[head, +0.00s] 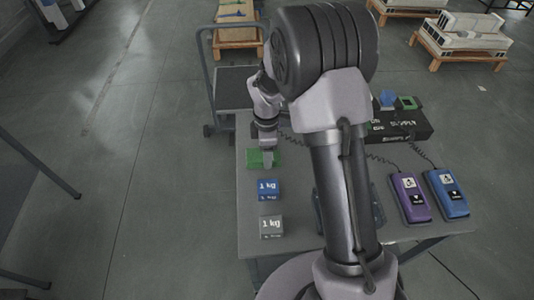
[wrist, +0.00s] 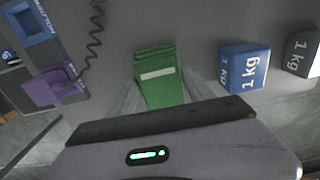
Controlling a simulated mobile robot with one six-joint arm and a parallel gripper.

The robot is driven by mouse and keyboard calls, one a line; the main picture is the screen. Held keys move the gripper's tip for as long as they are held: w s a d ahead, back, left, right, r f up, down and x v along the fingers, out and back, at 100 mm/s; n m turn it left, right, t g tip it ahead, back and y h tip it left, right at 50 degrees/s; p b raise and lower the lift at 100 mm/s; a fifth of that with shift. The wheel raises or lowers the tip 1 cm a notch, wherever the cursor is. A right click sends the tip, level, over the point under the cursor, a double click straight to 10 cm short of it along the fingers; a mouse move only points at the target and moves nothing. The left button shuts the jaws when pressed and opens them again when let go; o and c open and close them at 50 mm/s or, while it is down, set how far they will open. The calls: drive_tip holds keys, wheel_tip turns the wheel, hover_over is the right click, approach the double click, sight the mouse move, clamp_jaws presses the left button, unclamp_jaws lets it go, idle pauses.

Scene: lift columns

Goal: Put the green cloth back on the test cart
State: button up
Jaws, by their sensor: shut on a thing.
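The green cloth (head: 255,160) is a small folded block at the far left of the grey table in the head view. It also shows in the wrist view (wrist: 160,75) between the two pale fingers. My gripper (head: 268,152) points down and is shut on the cloth. In the wrist view the gripper (wrist: 160,95) has a finger at each side of it. I cannot tell if the cloth touches the tabletop. A dark flat wheeled cart (head: 235,78) with a tall grey handle stands behind the table; no label on it is readable.
On the grey table (head: 256,214), a blue 1 kg block (head: 269,189) and a grey 1 kg block (head: 271,227) lie in front of the cloth. Purple (head: 410,196) and blue (head: 446,191) corded devices and a black supply box (head: 415,125) are to the right. My arm hides the table's middle.

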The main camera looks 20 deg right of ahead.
drive_tip(key=o, duration=1.3)
drive_tip(key=s+a+r+m+t+p, duration=0.1)
drive_tip(key=s+r+m+p, duration=0.15)
drive_tip(key=r, duration=0.95)
drive_tip(key=s+r+m+t+p, duration=0.1)
drive_tip(key=s+r+m+p, duration=0.2)
drive_tip(key=r, duration=0.8)
drive_tip(key=s+a+r+m+t, duration=0.1)
drive_tip(key=s+r+m, duration=0.1)
drive_tip(key=s+m, duration=0.3)
drive_tip(key=s+a+r+m+t+y, duration=0.1)
drive_tip(key=s+r+m, duration=0.2)
drive_tip(key=s, duration=0.4)
drive_tip(key=s+a+r+m+t+y+b, duration=0.1)
drive_tip(key=s+r+m, duration=0.1)
drive_tip(key=s+m, duration=0.4)
drive_tip(key=shift+s+a+r+m+t, duration=0.25)
drive_tip(key=shift+a+m+t, duration=0.05)
drive_tip(key=shift+m+t, duration=0.1)
